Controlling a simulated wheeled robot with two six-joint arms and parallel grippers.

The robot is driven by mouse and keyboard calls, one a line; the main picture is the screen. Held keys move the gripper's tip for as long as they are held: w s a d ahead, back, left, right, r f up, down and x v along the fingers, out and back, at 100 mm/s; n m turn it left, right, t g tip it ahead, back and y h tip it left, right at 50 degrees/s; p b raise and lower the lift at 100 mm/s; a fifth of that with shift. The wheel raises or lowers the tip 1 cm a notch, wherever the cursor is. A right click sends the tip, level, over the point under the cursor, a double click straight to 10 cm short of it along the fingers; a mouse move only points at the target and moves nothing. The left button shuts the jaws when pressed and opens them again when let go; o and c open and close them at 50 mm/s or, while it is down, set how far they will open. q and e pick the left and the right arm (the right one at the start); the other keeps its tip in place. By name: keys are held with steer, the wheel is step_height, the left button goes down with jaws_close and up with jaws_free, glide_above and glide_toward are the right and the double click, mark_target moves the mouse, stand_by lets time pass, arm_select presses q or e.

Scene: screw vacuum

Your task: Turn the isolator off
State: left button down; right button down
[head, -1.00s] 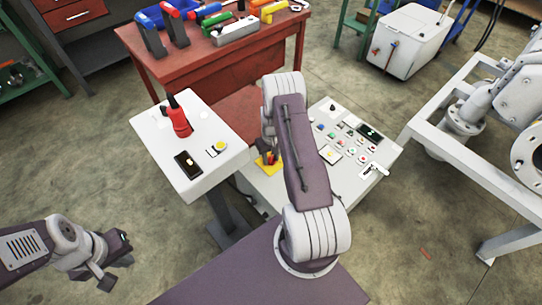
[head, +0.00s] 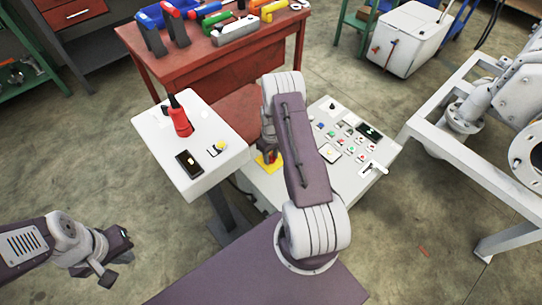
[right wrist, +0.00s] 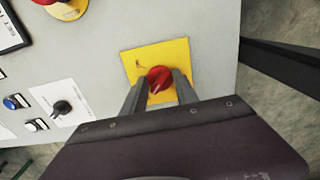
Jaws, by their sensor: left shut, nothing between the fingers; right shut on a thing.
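The isolator is a red rotary knob (right wrist: 159,76) on a square yellow plate (right wrist: 183,52), set in the pale panel. In the right wrist view my right gripper (right wrist: 161,84) has one finger on each side of the knob and is shut on it. The knob's lower part shows between the fingers. In the head view the yellow plate (head: 268,167) shows beside my right arm, which hides much of the gripper and knob. My left gripper (head: 120,260) is shut and empty, over the floor at lower left.
The control panel (head: 330,190) carries several buttons and a black selector switch (right wrist: 62,107). Another red knob on a yellow base (right wrist: 66,9) sits at the wrist view's top. A white pedestal (head: 160,135) stands left of my right arm. A red tool bench (head: 200,62) is behind.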

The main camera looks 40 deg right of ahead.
mark_target(271, 157)
steer(key=c, duration=0.9)
jaws_free()
steer(key=shift+c, duration=0.2)
step_height(271, 157, up, 9)
steer(key=p, duration=0.2)
steer(key=shift+p, duration=0.35)
